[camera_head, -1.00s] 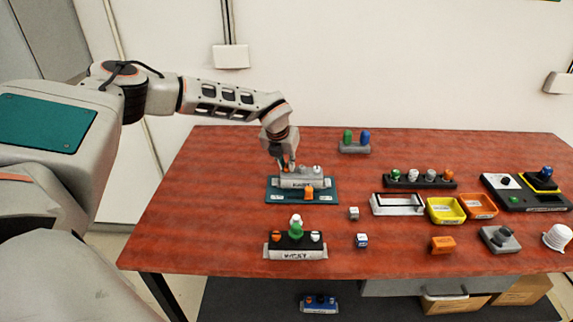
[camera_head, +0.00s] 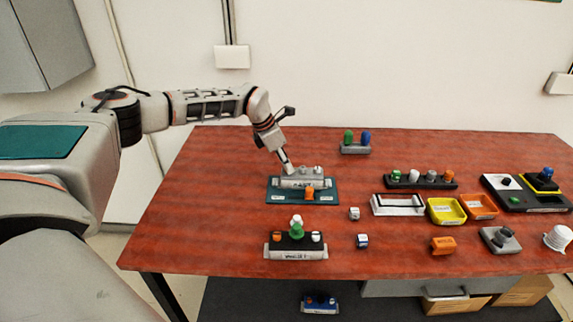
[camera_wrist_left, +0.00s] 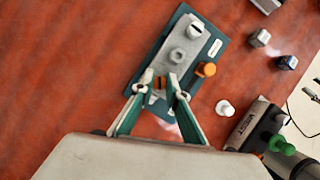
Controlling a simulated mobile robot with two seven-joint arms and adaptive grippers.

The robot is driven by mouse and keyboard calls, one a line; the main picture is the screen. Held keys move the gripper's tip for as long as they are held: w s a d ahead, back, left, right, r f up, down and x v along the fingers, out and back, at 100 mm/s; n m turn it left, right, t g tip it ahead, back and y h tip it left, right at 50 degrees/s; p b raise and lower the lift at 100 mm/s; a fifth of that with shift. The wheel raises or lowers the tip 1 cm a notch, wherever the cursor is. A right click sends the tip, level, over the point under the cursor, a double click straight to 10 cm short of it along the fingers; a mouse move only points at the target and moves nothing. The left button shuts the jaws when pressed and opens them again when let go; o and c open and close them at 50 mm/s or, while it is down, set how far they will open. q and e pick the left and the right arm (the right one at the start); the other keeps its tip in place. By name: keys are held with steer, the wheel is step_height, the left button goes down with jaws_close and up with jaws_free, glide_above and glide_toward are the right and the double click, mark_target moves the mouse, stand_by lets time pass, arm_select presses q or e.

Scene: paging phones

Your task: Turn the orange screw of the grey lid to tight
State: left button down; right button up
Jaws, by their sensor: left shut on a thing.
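The grey lid (camera_head: 304,182) is a long grey block on a teal mat (camera_head: 274,196), towards the back left of the table. In the left wrist view the grey lid (camera_wrist_left: 186,62) carries a slotted white screw (camera_wrist_left: 193,31), a grey screw in the middle and the orange screw (camera_wrist_left: 158,83) at the near end. My left gripper (camera_head: 287,168) reaches down at a tilt to the lid's left end. In the wrist view its fingers (camera_wrist_left: 160,80) stand on both sides of the orange screw and are shut on it. In the head view the fingers hide the orange screw.
A loose orange piece (camera_head: 310,193) sits on the mat in front of the lid. A black block with knobs (camera_head: 282,243) stands nearer the front edge. Two small cubes (camera_head: 354,213) lie to the right. Trays (camera_head: 446,211) and other blocks fill the right side.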

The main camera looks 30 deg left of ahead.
arm_select(q)
steer(key=m+g, duration=0.1)
steer(key=m, duration=0.2)
steer(key=m+h, duration=0.1)
steer(key=m, duration=0.1)
steer(key=shift+w+m+g, duration=0.1)
steer(key=shift+m+g, duration=0.3)
steer(key=shift+m+g+h, duration=0.3)
steer(key=shift+m, duration=0.5)
steer(key=c, duration=2.2)
jaws_free()
steer(key=shift+c, duration=0.2)
steer(key=shift+a, duration=0.1)
steer(key=v, duration=1.2)
